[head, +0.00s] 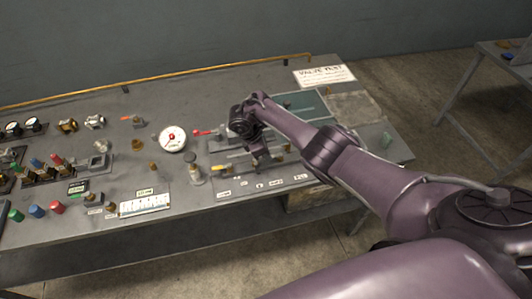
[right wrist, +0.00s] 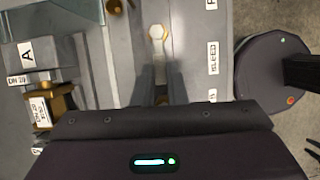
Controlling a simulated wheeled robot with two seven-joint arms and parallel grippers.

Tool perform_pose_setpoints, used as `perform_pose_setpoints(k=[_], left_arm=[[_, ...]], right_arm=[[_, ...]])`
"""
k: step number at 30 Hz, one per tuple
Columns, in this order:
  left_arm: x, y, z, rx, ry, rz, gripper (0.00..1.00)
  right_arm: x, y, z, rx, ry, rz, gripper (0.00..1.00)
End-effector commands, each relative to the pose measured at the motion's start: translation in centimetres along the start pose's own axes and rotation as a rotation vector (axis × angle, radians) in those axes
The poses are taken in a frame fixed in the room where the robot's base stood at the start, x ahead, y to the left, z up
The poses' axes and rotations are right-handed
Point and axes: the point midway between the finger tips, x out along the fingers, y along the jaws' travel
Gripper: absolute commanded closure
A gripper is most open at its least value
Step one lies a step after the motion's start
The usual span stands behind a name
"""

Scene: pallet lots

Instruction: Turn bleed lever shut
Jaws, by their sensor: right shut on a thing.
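My right gripper (head: 262,158) reaches down over the right part of the bench panel. In the right wrist view its two dark fingers (right wrist: 162,88) stand close together around a narrow pale lever (right wrist: 158,34) with a rounded end. The lever lies beside a label reading "BLEED" (right wrist: 213,58). The fingers are shut on it, and they hide part of it. In the head view the wrist and gripper cover the lever. My left gripper is in neither view.
A red-handled valve (head: 203,132) and a round white gauge (head: 172,139) stand left of the gripper. A brass valve (right wrist: 42,108) and a block marked "A" (right wrist: 27,54) show in the right wrist view. A sign (head: 323,75) lies at the back.

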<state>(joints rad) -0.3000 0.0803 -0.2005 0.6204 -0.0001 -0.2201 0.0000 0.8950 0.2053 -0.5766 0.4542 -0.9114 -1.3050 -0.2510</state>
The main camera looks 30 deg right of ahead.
Motion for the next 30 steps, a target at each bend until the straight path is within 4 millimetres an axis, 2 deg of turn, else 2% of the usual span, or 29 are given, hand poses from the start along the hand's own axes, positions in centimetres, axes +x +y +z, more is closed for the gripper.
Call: perform_pose_setpoints(k=[6,7,11,12,19,22,30], left_arm=[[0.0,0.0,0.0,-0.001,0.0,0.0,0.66],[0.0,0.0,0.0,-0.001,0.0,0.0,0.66],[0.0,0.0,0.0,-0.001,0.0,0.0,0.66],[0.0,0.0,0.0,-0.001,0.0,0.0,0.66],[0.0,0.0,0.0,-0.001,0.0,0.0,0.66],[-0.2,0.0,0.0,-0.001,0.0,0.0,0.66],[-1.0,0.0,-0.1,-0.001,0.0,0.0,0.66]], right_arm=[[0.0,0.1,0.0,0.004,0.0,0.001,1.0],[-0.1,0.1,0.0,0.004,0.0,0.001,0.84],[0.0,0.1,0.0,0.003,0.0,0.002,0.67],[0.0,0.1,0.0,0.002,0.0,0.001,0.66],[-0.1,0.1,0.0,0.001,0.0,0.001,0.66],[-0.7,0.1,0.0,0.002,0.002,0.002,0.66],[-5.2,0.1,0.0,0.002,0.004,0.003,0.66]])
